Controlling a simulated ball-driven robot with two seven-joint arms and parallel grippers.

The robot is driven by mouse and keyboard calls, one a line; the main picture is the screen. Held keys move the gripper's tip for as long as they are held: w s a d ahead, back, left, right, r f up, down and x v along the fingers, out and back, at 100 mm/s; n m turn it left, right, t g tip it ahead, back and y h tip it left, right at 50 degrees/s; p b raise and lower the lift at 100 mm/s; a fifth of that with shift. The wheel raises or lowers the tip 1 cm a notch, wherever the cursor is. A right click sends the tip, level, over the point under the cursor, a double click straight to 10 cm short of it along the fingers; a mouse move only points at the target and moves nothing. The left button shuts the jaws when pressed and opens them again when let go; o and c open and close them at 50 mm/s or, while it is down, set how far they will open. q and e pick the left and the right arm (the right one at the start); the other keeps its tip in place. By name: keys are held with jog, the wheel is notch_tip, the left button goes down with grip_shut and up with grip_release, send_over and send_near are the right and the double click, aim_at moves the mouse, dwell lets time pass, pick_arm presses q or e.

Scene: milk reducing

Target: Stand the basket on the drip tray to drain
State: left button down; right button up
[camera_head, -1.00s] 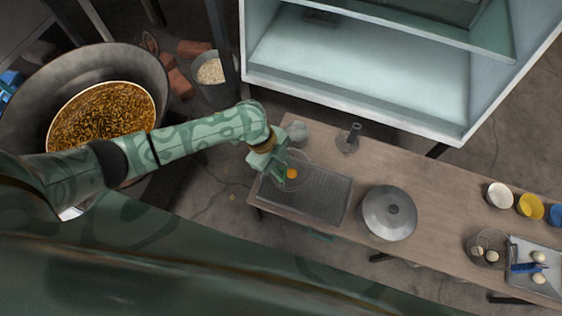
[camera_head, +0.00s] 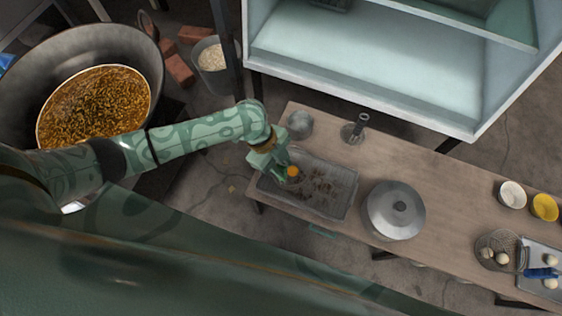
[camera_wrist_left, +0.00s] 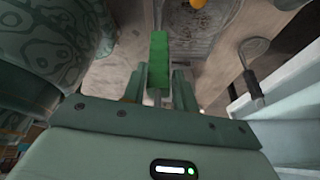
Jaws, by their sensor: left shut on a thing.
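My left gripper (camera_head: 279,167) is at the left end of the table, over the drip tray (camera_head: 343,207). It is shut on a green handle (camera_wrist_left: 158,62), which shows upright between the fingers in the left wrist view. I take this handle to be the basket's. The basket itself is hard to make out below the gripper. An orange ball (camera_head: 293,171) shows beside the fingers, and also at the top of the left wrist view (camera_wrist_left: 199,3). Brown patches mark the tray. I cannot tell whether the basket touches it. My right gripper is out of view.
A lidded pot (camera_head: 394,212) stands right of the tray. A small grey bowl (camera_head: 299,123) and a dark-handled tool (camera_head: 357,128) are behind it. A wire basket with pale balls (camera_head: 497,249) is far right. A large wok (camera_head: 40,75) is left; a cabinet (camera_head: 360,70) is behind.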

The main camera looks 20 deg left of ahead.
pick_arm(q)
jog(key=shift+f, duration=0.25)
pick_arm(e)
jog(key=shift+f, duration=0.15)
pick_arm(q)
jog(key=c, duration=1)
grip_release()
jog(key=p+v, duration=0.7)
jog(key=v, duration=0.9)
jog(key=shift+r, duration=0.15)
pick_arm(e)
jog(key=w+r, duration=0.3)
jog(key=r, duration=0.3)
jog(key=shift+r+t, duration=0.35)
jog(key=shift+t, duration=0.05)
